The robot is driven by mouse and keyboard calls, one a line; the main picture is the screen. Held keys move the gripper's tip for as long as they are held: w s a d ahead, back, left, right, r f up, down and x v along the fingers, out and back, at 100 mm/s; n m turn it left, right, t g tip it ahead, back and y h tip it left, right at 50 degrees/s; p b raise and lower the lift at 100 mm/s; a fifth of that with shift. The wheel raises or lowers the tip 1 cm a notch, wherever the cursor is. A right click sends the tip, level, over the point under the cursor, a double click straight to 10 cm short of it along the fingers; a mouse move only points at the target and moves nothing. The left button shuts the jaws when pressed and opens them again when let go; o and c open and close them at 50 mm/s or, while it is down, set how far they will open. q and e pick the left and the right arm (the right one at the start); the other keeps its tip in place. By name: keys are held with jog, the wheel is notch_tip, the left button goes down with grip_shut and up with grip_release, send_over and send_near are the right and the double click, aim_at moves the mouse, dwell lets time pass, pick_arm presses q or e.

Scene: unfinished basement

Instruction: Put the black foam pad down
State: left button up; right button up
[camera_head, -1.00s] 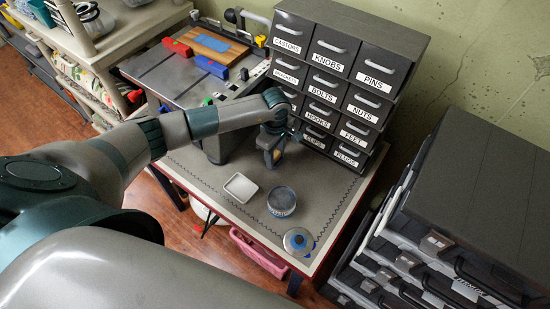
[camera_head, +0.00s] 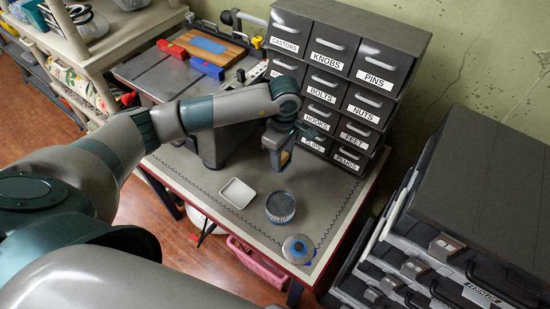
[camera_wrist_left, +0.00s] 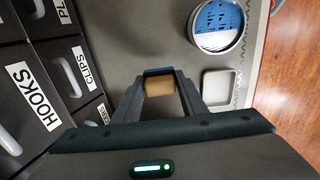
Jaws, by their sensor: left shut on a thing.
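My left gripper (camera_head: 278,157) points down above the grey mat, in front of the small-drawer cabinet. It is shut on a small tan block with a blue edge (camera_wrist_left: 160,86), which shows between the fingers in the left wrist view. I see no plainly black foam pad; any black side of the held piece is hidden. The gap between the held piece and the mat is hard to judge. My right gripper is not in view.
The workbench mat (camera_head: 225,215) holds a white tray (camera_head: 238,192), a round tin (camera_head: 281,205) and a blue-centred disc (camera_head: 298,248). The labelled drawer cabinet (camera_head: 338,85) stands close behind the gripper. Dark cases (camera_head: 470,220) are stacked at right. Mat around the tray is clear.

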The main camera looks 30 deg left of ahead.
pick_arm(q)
jog(key=s+d+r+b, duration=0.2)
jog(key=s+d+r, duration=0.1)
jog(key=d+r, duration=0.1)
jog(key=shift+s+d, duration=0.2)
jog(key=shift+d, duration=0.65)
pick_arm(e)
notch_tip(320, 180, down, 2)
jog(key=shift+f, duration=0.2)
